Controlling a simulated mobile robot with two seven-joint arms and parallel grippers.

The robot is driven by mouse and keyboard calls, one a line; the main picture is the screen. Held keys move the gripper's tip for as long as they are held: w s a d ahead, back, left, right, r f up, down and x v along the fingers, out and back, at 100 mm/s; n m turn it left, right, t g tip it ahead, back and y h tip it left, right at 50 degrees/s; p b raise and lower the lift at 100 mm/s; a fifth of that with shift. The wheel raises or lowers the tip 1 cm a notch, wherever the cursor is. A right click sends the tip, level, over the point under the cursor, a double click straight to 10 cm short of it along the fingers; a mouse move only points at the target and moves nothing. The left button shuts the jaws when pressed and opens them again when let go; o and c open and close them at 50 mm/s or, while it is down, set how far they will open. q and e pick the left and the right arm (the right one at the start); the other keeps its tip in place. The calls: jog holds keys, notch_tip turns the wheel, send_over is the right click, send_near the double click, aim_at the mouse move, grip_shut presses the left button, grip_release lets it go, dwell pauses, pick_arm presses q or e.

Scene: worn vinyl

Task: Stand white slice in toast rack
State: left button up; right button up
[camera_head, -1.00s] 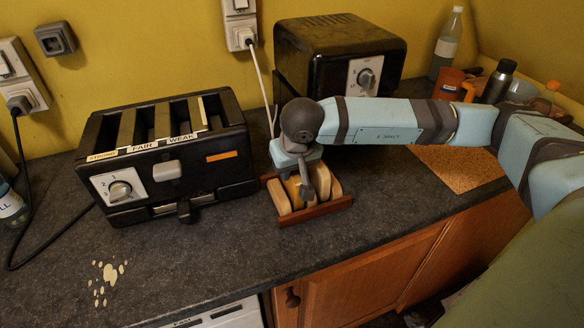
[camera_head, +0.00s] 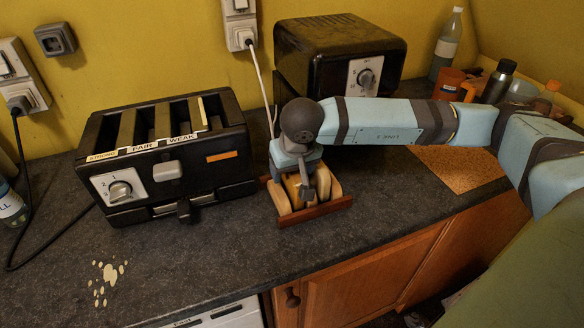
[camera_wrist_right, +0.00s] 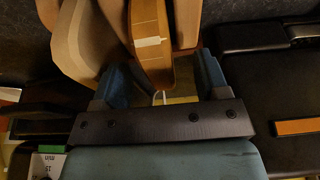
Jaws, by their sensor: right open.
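The wooden toast rack (camera_head: 315,212) stands on the dark worktop, right of the black toaster, with several slices upright in it. My right gripper (camera_head: 305,188) points down over the rack and hides part of it. In the right wrist view my right gripper (camera_wrist_right: 162,88) is open, its blue fingers on either side of a golden-tan slice (camera_wrist_right: 152,62) with a small pale strip. I cannot tell for sure which slice is the white one, or whether a finger touches the bread. My left gripper is not in view.
The long black toaster (camera_head: 165,160) is close left of the rack. A black oven-like appliance (camera_head: 340,58) stands behind. A bottle (camera_head: 447,45), an orange mug (camera_head: 449,84) and a dark flask (camera_head: 497,82) are at the back right.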

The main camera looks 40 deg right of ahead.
jog(key=shift+r, duration=0.2)
jog(key=shift+s+r, duration=0.1)
jog(key=shift+r, duration=0.15)
jog(key=shift+p+v, duration=0.55)
jog(key=shift+v, duration=0.45)
jog(key=shift+s+a+r, duration=0.1)
jog(key=shift+s+r, duration=0.05)
jog(key=shift+r, duration=0.45)
jog(key=shift+r, duration=0.15)
